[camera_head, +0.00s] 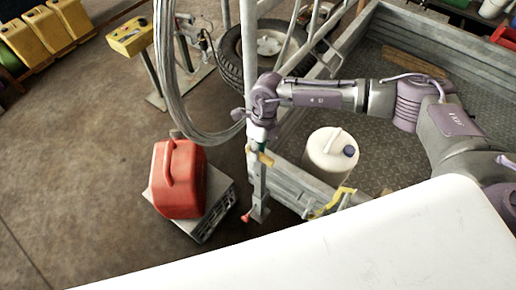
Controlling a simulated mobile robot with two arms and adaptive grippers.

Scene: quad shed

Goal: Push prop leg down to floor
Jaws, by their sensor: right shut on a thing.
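The prop leg (260,190) is a grey metal post standing upright at the trailer's near left corner, with a small red piece low beside it. Its foot is near the floor (90,200); I cannot tell whether it touches. My right gripper (259,146) comes in from the right over the trailer and is at the top of the prop leg, shut on it, by a yellowish part. The fingers are small and partly hidden by the wrist. My left gripper is not in view.
A white container (330,152) stands in the trailer (400,134). Hanging cables (168,90), a grey pole and a wheel (233,62) are close behind. A white surface fills the front.

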